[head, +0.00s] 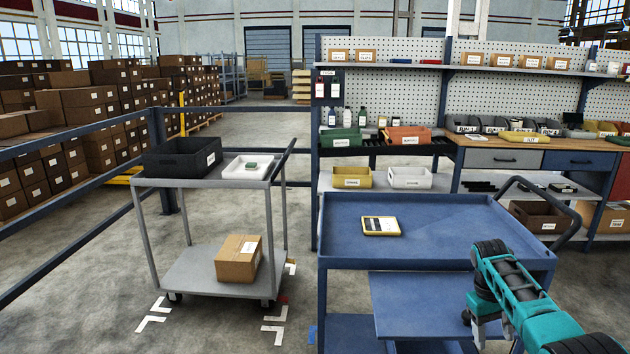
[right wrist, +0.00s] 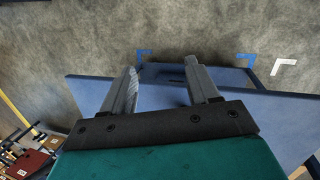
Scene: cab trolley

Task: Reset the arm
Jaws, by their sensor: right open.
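My right arm (head: 515,295) comes in from the lower right of the head view, bent over the right side of the blue trolley (head: 450,215). Its gripper is mostly hidden there, low beside the trolley's lower shelf. In the right wrist view my right gripper (right wrist: 163,82) is open, with two grey fingers apart and nothing between them. Blue trolley surface (right wrist: 90,92) and grey floor lie beyond the fingers. My left gripper is in neither view.
A yellow-and-white device (head: 381,226) lies on the blue trolley's top. A grey trolley (head: 205,182) at left carries a black bin (head: 182,158), a white tray (head: 247,167) and a cardboard box (head: 238,259). A workbench (head: 500,142) stands behind. Floor between the trolleys is clear.

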